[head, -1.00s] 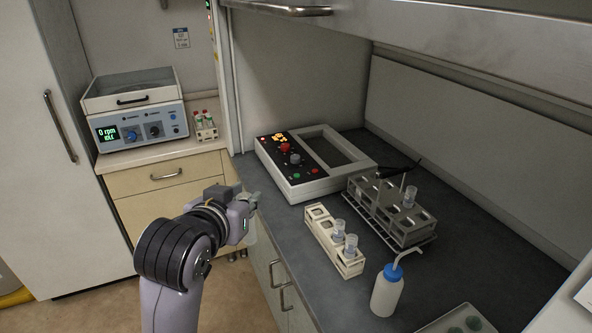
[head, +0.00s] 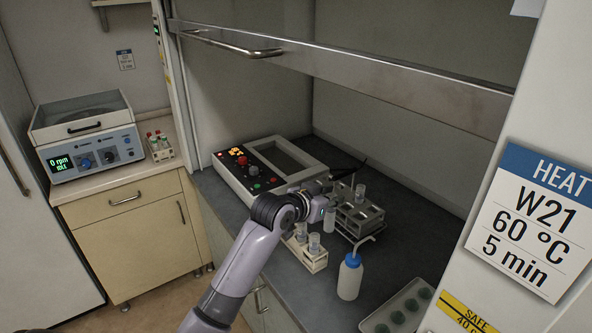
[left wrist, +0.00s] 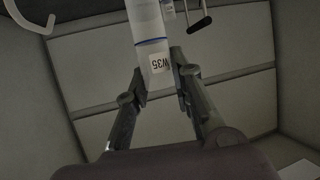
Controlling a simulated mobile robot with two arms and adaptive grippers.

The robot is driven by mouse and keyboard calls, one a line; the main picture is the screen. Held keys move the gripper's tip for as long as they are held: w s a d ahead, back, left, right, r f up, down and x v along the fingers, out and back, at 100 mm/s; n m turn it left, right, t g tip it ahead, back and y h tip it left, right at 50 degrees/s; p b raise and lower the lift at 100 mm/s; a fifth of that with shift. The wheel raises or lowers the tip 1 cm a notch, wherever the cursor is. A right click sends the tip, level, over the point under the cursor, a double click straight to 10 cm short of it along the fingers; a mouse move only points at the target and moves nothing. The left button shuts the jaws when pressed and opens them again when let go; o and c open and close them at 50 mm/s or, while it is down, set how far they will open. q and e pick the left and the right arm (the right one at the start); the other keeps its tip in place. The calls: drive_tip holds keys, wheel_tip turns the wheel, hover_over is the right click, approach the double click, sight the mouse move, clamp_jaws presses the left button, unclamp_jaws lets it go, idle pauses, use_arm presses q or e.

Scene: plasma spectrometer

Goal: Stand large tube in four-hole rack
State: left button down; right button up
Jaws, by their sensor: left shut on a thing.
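My left gripper (head: 325,203) is over the counter, between the cream rack and the grey rack. It is shut on a large pale tube (head: 328,220), which looks upright. In the left wrist view my left gripper (left wrist: 161,80) has its fingers on either side of the tube (left wrist: 151,35), which has a blue band and a "W35" label. The cream rack (head: 313,264) holds two capped tubes (head: 314,242). My forearm hides part of this rack. The grey rack (head: 362,222) behind holds a tube (head: 360,191). Whether the held tube touches anything is unclear. My right gripper is out of view.
A blue-capped wash bottle (head: 350,278) stands in front of the racks, with a tray (head: 396,306) to its right. A control-panel device (head: 262,172) lies behind my arm. A raised steel-edged sash (head: 350,62) crosses above. A "W21" sign (head: 536,222) hangs at the right.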

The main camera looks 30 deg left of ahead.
use_arm(q)
drive_tip(key=w+a+f+n+y+p, duration=0.1)
drive_tip(key=w+a, duration=0.1)
drive_tip(key=a, duration=0.5)
drive_tip(key=w+a+f+y+p, duration=0.1)
drive_tip(key=w+a, duration=0.1)
drive_tip(key=a, duration=0.6)
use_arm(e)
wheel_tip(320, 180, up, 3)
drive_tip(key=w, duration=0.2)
use_arm(q)
wheel_tip(320, 180, down, 6)
drive_tip(key=b, duration=0.4)
drive_tip(key=shift+d+r+b, duration=0.1)
drive_tip(key=shift+r+b, duration=0.15)
drive_tip(key=shift+b, duration=0.05)
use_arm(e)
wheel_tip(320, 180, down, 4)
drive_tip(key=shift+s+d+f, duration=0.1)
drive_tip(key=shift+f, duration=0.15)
use_arm(q)
drive_tip(key=shift+s, duration=0.15)
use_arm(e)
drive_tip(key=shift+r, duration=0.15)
use_arm(q)
drive_tip(key=shift+f, duration=0.15)
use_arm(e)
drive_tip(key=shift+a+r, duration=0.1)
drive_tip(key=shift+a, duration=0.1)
